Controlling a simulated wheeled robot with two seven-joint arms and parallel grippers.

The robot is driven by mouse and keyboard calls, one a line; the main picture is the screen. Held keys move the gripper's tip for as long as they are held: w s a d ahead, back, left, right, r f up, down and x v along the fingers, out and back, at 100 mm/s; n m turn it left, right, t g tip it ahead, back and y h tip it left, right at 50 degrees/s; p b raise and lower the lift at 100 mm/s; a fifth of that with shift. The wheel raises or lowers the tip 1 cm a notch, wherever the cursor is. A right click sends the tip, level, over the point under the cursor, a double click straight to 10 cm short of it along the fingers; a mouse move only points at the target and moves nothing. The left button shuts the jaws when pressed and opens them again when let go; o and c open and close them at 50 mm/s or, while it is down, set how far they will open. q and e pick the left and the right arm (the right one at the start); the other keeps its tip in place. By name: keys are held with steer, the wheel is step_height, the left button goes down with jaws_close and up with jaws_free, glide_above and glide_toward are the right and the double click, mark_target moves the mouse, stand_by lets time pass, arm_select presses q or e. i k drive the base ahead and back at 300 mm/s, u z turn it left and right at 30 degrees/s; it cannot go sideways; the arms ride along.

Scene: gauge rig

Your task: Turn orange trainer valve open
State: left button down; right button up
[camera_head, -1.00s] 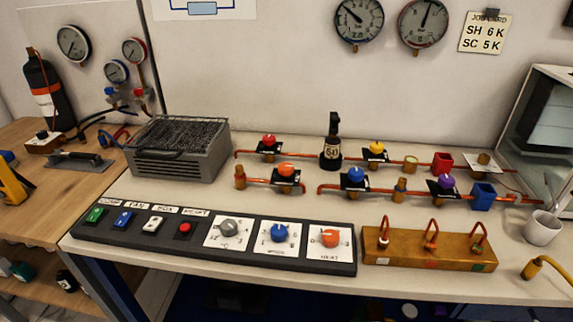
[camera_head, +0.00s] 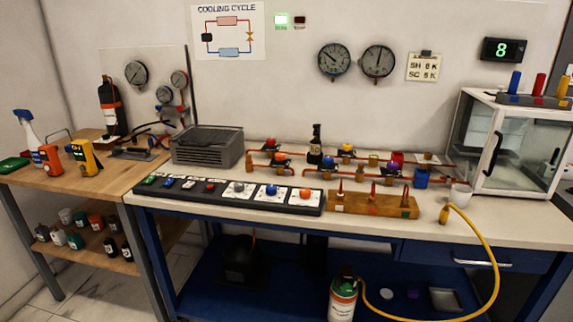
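The orange trainer valve (camera_head: 280,157) is a small orange knob on a black plate, set in the front copper pipe run at the left of the trainer on the bench. Its handle position is too small to read. Red (camera_head: 271,143), yellow (camera_head: 348,147), blue (camera_head: 327,164) and purple (camera_head: 392,165) valves sit on the same pipework. A separate orange knob (camera_head: 306,193) is on the black control panel. Neither of my grippers is in view.
The black control panel (camera_head: 150,186) and a wooden block with copper stubs (camera_head: 345,204) line the bench front. A grey finned unit (camera_head: 207,148) stands left of the valves. A glass cabinet (camera_head: 511,145) is at right. A yellow hose (camera_head: 490,250) hangs in front.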

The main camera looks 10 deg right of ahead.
mark_target(281, 156)
steer(key=z, duration=0.55)
steer(key=i, duration=0.35)
steer(key=z, duration=0.3)
